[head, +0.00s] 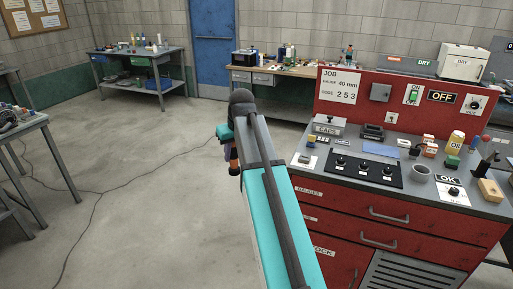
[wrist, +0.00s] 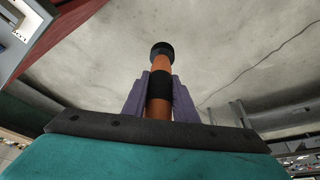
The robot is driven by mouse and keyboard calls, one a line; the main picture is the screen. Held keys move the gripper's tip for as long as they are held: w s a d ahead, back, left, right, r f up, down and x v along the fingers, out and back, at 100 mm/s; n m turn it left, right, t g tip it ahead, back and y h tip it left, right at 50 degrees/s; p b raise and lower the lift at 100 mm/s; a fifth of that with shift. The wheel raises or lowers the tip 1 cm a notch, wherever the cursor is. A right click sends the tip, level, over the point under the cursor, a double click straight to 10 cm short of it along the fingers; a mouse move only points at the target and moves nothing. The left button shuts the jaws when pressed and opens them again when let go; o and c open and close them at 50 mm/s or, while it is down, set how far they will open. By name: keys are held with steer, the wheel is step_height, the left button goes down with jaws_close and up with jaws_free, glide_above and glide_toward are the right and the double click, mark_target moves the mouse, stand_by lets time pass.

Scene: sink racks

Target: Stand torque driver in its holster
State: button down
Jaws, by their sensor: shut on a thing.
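The torque driver (wrist: 161,65) is orange with a black band and a dark end cap. My gripper (wrist: 159,88) is shut on it, with one purple finger on each side of the black band. In the head view the driver (head: 233,154) shows as a small orange and dark piece below the end of my arm, over open floor left of the red bench. Most of my gripper is hidden there. A grey cup (head: 420,174) stands on the bench's right half; I cannot tell whether it is the holster.
The red bench (head: 392,214) has a grey top crowded with a black knob panel (head: 347,167), a grey CAPS box (head: 329,126), a wooden block (head: 488,191) and several small parts. A red back panel (head: 341,113) rises behind. The floor (head: 140,160) left of my arm is clear except for cables.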

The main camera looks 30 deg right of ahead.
steer(key=s+a, duration=0.2)
steer(key=a, duration=1.9)
steer(key=shift+a+f+n, duration=0.2)
steer(key=shift+f+n, duration=0.1)
steer(key=shift+f, duration=0.15)
steer(key=shift+s, duration=0.1)
